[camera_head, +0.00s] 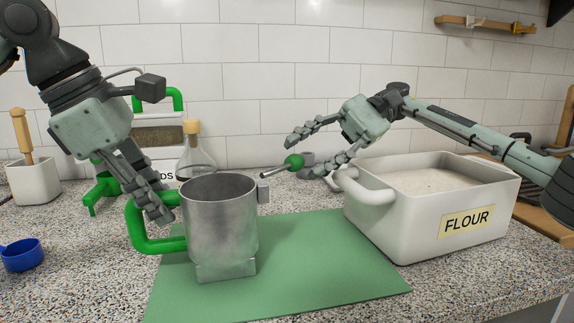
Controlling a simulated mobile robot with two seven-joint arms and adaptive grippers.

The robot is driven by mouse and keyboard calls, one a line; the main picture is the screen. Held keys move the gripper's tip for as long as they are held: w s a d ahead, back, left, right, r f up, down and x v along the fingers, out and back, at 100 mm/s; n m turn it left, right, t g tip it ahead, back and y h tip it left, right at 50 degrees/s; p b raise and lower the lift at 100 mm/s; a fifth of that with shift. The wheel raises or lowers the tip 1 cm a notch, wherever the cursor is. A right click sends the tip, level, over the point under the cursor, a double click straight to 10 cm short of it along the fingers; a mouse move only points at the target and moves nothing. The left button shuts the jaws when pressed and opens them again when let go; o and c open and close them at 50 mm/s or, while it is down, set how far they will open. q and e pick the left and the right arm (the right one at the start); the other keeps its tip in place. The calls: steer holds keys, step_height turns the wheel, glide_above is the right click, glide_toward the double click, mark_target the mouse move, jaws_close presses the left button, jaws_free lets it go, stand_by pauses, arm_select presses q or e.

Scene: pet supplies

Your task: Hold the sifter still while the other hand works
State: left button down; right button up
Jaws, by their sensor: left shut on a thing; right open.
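The sifter (221,228) is a grey metal cup with a green loop handle (137,230) on its left. It stands upright on a small metal block (226,270) on the green mat (320,262).
A white flour bin (420,228) stands at the right, close beside my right gripper. A glass flask (195,155) and a seed dispenser (155,135) are behind the sifter. A blue scoop (22,255) and a white pot (34,182) are at the left. The mat's front is clear.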

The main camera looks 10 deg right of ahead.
mark_target(287, 163)
steer(key=x, duration=0.5)
jaws_close()
stand_by(0.6)
